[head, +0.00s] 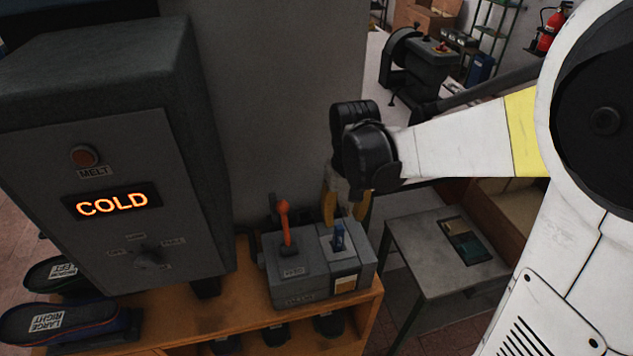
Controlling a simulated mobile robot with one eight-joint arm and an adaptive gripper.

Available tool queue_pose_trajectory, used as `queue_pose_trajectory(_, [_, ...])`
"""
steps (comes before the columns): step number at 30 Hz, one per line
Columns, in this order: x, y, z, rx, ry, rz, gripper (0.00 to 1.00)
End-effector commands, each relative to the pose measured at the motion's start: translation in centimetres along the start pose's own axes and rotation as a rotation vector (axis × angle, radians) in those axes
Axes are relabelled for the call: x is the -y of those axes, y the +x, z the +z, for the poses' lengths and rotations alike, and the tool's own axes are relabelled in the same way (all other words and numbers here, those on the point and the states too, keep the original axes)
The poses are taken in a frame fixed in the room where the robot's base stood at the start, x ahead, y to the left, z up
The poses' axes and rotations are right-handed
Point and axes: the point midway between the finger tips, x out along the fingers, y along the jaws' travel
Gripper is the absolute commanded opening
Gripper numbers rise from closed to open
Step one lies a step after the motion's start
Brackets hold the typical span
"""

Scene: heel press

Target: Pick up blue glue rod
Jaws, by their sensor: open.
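The blue glue rod (339,236) stands upright in the light-topped right part of a grey box (308,287) on the orange-brown bench. Only a short upper length of the rod shows. My gripper (344,207) has yellow fingers and is open. It hangs just above and around the rod's top in this view, with one finger to each side. I cannot tell whether the fingers are level with the rod in depth or touch it.
An orange lever (284,226) rises from the box left of the rod. A large grey machine (120,150) reading "COLD" fills the left. A grey table (430,240) stands to the right, and a wall rises behind the box.

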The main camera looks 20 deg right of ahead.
Motion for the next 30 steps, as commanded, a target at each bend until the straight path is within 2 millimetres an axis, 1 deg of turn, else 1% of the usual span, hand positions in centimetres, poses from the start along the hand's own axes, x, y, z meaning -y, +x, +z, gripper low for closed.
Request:
queue_pose_trajectory(2, [0.0, 0.1, -0.4, 0.024, 0.0, 0.0, 0.44])
queue_pose_trajectory(5, [0.0, 1.1, -0.6, 0.037, 0.0, 0.0, 0.44])
queue_pose_trajectory(9, [0.0, 3.7, -0.5, 0.039, 0.0, 0.0, 0.44])
queue_pose_trajectory(12, [0.0, 5.2, -0.5, 0.038, 0.0, 0.0, 0.44])
queue_pose_trajectory(17, [0.0, 6.4, -0.4, 0.037, 0.0, 0.0, 0.44])
queue_pose_trajectory(19, [0.1, 7.2, -0.5, 0.037, 0.0, 0.0, 0.44])
queue_pose_trajectory(25, [0.3, 10.4, -0.8, 0.037, 0.001, 0.0, 0.44])
queue_pose_trajectory(27, [0.3, 11.1, -0.8, 0.037, 0.001, 0.0, 0.44])
queue_pose_trajectory(30, [0.3, 11.5, -0.7, 0.037, 0.0, 0.0, 0.44])
